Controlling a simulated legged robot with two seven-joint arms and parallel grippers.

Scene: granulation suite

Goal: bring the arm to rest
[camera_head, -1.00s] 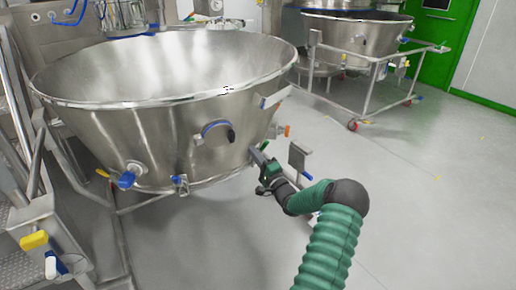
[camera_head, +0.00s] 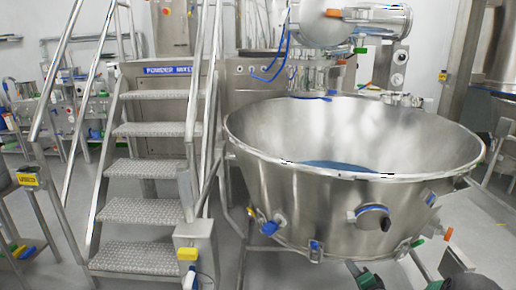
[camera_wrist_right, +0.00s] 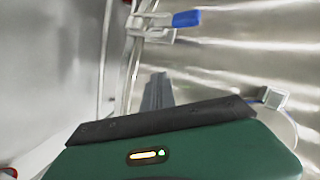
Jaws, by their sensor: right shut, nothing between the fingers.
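My right gripper (camera_head: 354,268) shows at the bottom edge of the head view, just in front of the lower wall of the big steel bowl (camera_head: 310,205). Its jaws are shut and empty. Part of my green-sleeved right arm shows at the lower right corner. In the right wrist view the green gripper body fills the bottom, and the narrow grey fingers (camera_wrist_right: 157,92) point at a shiny steel wall. I cannot tell whether they touch it. My left gripper is not in view.
The bowl holds something blue (camera_head: 335,166) and has valves with blue handles (camera_head: 270,227). Steel steps (camera_head: 150,170) with rails stand to its left. A blue-handled fitting (camera_wrist_right: 186,19) is close above the fingers in the wrist view. Some grey floor (camera_head: 235,265) is clear.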

